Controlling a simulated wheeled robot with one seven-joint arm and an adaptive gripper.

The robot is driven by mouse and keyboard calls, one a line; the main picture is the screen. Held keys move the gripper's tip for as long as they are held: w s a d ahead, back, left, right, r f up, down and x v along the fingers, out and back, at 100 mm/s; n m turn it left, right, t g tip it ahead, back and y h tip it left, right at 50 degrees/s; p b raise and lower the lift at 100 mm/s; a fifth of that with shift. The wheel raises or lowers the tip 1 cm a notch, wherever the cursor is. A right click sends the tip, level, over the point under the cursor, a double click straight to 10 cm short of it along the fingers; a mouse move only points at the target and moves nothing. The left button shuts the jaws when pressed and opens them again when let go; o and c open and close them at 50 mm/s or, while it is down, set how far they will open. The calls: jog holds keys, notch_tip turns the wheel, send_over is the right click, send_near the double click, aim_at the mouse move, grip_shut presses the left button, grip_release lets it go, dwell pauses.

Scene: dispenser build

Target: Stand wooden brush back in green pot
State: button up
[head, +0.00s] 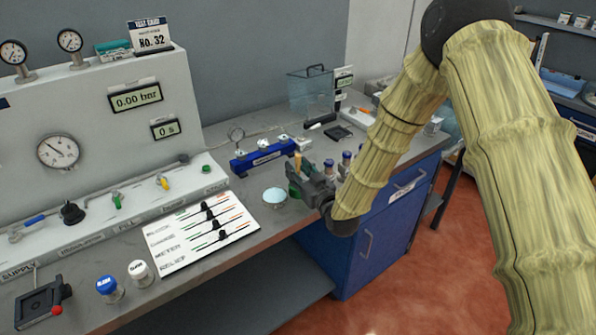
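The wooden brush (298,162) shows as a short tan handle, standing about upright at the tip of my gripper (301,182). The green pot (293,191) shows as a small green patch just below and left of the fingers, mostly hidden by them. My gripper reaches in from the right, low over the bench, with its fingers at the brush and pot. The fingers are small and dark here, so I cannot tell whether they grip the brush. The brush's lower end is hidden, and I cannot tell whether it is inside the pot.
A pale round dish (275,196) lies left of the gripper. Blue-capped vials (346,160) stand close on its right. A blue rack (263,156) is behind. A white slider card (205,233) lies in front, and a gauge panel (90,130) stands at the left.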

jog(key=shift+r, duration=0.2)
jog(key=b+v, duration=0.3)
jog(key=v, duration=0.9)
jog(key=shift+d+f, duration=0.1)
jog(key=shift+f, duration=0.05)
jog(key=s+d+f+m+g+h, duration=0.15)
jog(key=s+f, duration=0.25)
jog(key=f, duration=0.4)
jog(key=s+d+f+g+h, duration=0.1)
jog(key=s+d+f+g, duration=0.25)
jog(key=f, duration=0.35)
jog(key=s+d+f+m+g+h, duration=0.1)
jog(key=s+d+f+g+h, duration=0.1)
jog(key=s+f, duration=0.45)
jog(key=s+d+f+m+g+h, duration=0.1)
jog(key=s+d+f+g, duration=0.2)
jog(key=s, duration=0.6)
jog(key=s+d+f+m+g+h, duration=0.1)
jog(key=s+d+f+g, duration=0.2)
jog(key=s+f, duration=0.4)
jog(key=s+d+f+m+g+h, duration=0.1)
jog(key=s+f, duration=0.4)
jog(key=s, duration=0.6)
jog(key=shift+d+f+g+h, duration=0.2)
jog(key=shift+d+g+h, duration=0.25)
jog(key=shift+d+g, duration=0.65)
